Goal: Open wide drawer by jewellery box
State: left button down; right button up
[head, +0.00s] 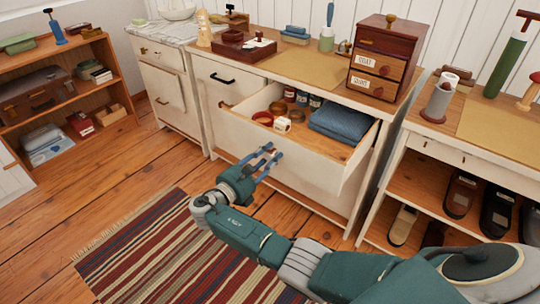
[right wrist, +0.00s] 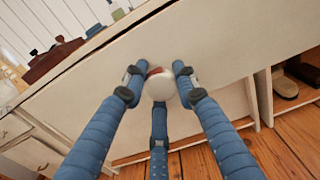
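The wide drawer (head: 322,176) is pulled out of the cream dresser, below and left of the brown wooden jewellery box (head: 398,45). It holds a folded blue cloth (head: 342,122), small jars (head: 302,98) and reddish-brown round pieces (head: 277,108). My right gripper (head: 270,157) is at the drawer's front, left of its middle. In the right wrist view, its blue fingers (right wrist: 160,84) close around a pale round knob (right wrist: 166,88) on the drawer front (right wrist: 220,50). The fingertips partly hide the knob. My left gripper is not in view.
A striped rug (head: 150,255) lies on the plank floor below. A shoe bench (head: 440,145) stands close on the right, and a shelf (head: 60,90) stands at the left. A brown tray (head: 243,48) sits on the dresser top (head: 310,66).

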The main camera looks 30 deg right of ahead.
jog(key=o, duration=0.4)
jog(key=shift+w+r, duration=0.15)
jog(key=shift+r, duration=0.3)
jog(key=shift+a+f, duration=0.1)
jog(key=shift+a+f, duration=0.1)
jog(key=shift+f, duration=0.05)
jog(key=v, duration=1.2)
